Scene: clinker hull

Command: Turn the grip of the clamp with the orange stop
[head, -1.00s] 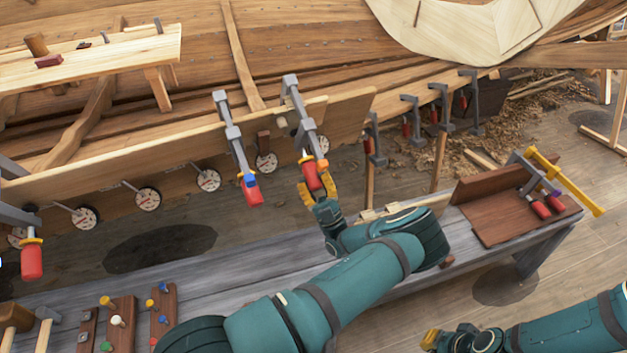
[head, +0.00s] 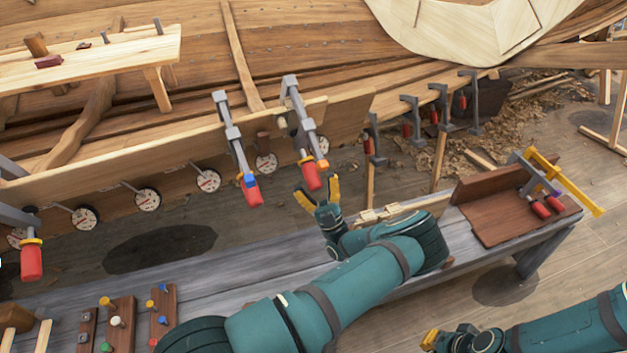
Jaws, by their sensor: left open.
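The clamp with the orange stop (head: 307,159) hangs on the plank edge at the picture's centre. Its grey bar (head: 294,103) slants down to a red grip (head: 312,178).
A similar clamp with a blue stop (head: 249,181) hangs close to the left. A clamp with a yellow stop (head: 33,241) is at the far left. Dials (head: 148,199) line the plank. The grey bench (head: 230,272) lies below, with pegged boards (head: 121,325).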

